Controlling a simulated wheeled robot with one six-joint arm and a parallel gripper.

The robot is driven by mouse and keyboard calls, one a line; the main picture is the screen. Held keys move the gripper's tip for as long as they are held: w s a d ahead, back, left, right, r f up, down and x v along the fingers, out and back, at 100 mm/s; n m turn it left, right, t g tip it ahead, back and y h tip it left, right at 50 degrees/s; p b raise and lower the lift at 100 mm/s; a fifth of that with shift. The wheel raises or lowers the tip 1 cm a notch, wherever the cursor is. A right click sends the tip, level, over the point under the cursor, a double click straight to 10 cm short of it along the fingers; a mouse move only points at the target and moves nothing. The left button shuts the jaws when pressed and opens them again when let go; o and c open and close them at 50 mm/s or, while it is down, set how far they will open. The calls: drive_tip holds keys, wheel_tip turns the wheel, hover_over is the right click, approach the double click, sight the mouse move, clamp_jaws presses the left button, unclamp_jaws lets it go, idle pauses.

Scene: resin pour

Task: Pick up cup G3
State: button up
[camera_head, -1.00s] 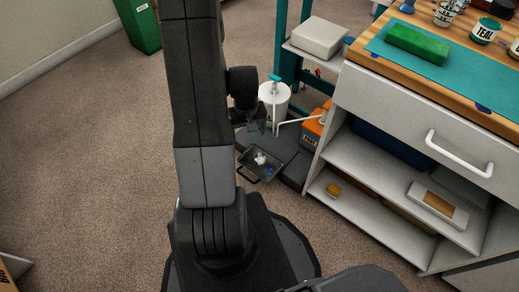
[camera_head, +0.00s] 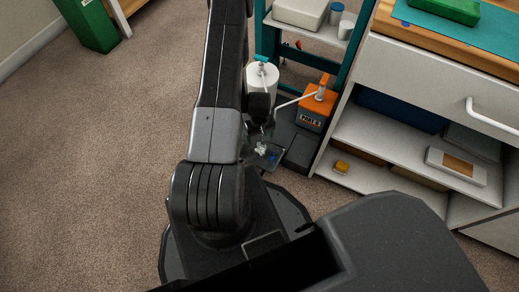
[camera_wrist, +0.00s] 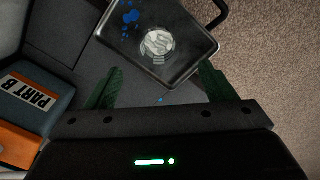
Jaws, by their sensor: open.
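In the wrist view a dark drip tray (camera_wrist: 199,33) lies ahead of my gripper (camera_wrist: 158,78), with blue drips on it. A round, clear, whitish thing (camera_wrist: 158,44) is in the tray, seen from above; it may be a cup, and I can read no G3 mark on it. My gripper is open, its two green-tinted fingers apart with nothing between them. The round thing is just beyond the fingertips, roughly centred between them. In the head view the tray (camera_head: 276,168) is on the floor-level dark base, partly hidden by my arm.
An orange PART B container (camera_head: 312,112) with a spout stands right of the tray; it also shows in the wrist view (camera_wrist: 20,140). A white tub (camera_head: 263,80) with a teal pump stands behind. The white cabinet (camera_head: 340,190) is close on the right. Carpet is clear on the left.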

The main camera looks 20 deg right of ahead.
sight(260, 149)
wheel_tip(260, 149, down, 11)
drive_tip(key=b, duration=0.3)
drive_tip(key=shift+d+f+b, duration=0.1)
drive_tip(key=shift+f+b, duration=0.1)
drive_tip(key=shift+b, duration=0.1)
drive_tip(key=shift+r, duration=0.1)
drive_tip(key=c, duration=1)
